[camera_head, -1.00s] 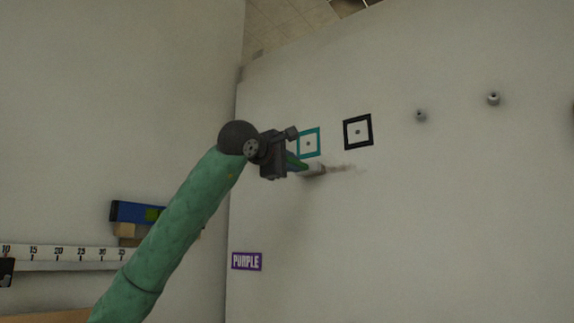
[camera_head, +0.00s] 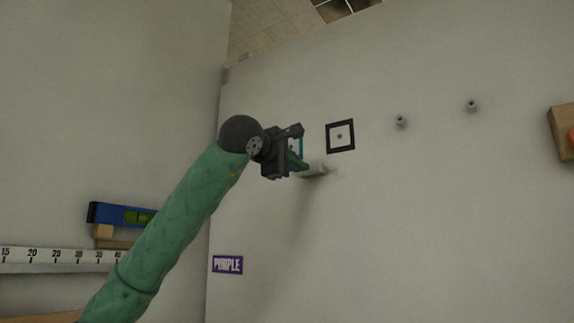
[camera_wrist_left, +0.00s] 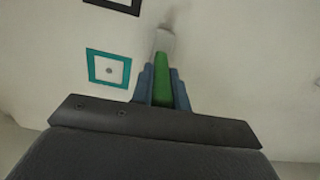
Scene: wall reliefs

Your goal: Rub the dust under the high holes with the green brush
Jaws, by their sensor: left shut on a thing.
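My left gripper (camera_head: 298,163) is shut on the green brush (camera_wrist_left: 162,80), with its blue fingers on both sides of the handle. The brush's pale head (camera_head: 316,171) is at the wall and seems to touch it. A grey dust smudge (camera_head: 335,171) shows just beyond the head; it also shows in the left wrist view (camera_wrist_left: 168,18). Above are two holes in square frames: the black-framed hole (camera_head: 340,136), and the teal-framed hole (camera_wrist_left: 109,70), which my gripper partly covers in the head view. My right gripper is not in view.
Two small knobs (camera_head: 400,121) stick out of the wall to the right, and a wooden block (camera_head: 563,132) is at the right edge. A blue level (camera_head: 120,213) and a ruler strip (camera_head: 60,256) are at left.

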